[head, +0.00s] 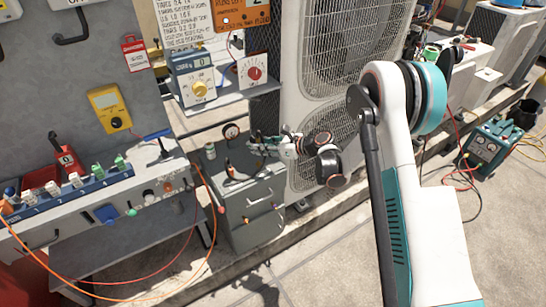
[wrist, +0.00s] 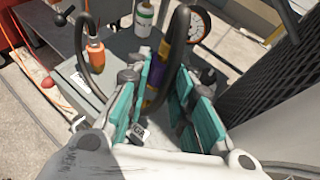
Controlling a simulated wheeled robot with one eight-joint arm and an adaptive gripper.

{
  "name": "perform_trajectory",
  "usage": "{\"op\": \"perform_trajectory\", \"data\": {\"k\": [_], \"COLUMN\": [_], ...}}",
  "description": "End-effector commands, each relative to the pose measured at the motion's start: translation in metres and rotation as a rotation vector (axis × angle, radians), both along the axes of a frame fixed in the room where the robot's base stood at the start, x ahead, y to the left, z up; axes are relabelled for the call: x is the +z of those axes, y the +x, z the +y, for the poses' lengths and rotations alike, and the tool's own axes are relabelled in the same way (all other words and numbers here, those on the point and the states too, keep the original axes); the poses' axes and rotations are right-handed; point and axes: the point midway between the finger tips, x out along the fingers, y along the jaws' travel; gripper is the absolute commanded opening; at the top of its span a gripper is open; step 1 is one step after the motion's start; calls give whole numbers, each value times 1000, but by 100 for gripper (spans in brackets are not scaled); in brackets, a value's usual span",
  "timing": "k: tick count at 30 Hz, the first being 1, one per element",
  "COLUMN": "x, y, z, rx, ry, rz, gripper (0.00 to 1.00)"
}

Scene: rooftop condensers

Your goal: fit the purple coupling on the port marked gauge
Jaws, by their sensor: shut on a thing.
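My gripper (wrist: 158,82) shows in the wrist view with its teal fingers closed around the purple coupling (wrist: 157,73). The coupling is partly hidden between the fingers, and a dark hose (wrist: 179,35) curves up beside it. In the head view my gripper (head: 268,143) is over the top of a grey cabinet (head: 252,208), and the coupling is too small to make out. A small white tag (wrist: 138,133) with dark letters shows between the finger bases; I cannot read it surely. I cannot tell which port is marked gauge, or whether the coupling touches one.
An orange coupling (wrist: 96,56) on a dark hose stands on the cabinet top. A round dial (wrist: 198,25) and a white-and-green bottle (wrist: 145,17) are behind. The condenser grille (wrist: 268,85) rises close on the right. An orange hose (head: 203,250) hangs left of the cabinet.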

Motion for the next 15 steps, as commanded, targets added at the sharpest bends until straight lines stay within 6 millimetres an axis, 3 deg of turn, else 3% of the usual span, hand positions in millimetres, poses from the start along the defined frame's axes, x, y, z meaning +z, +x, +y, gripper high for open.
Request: {"op": "perform_trajectory", "data": {"k": [5,15], "x": [1,-22], "y": [2,2], "z": [4,4], "rx": [-28,-26], "ry": [25,23], "rz": [2,1], "gripper": [0,0]}}
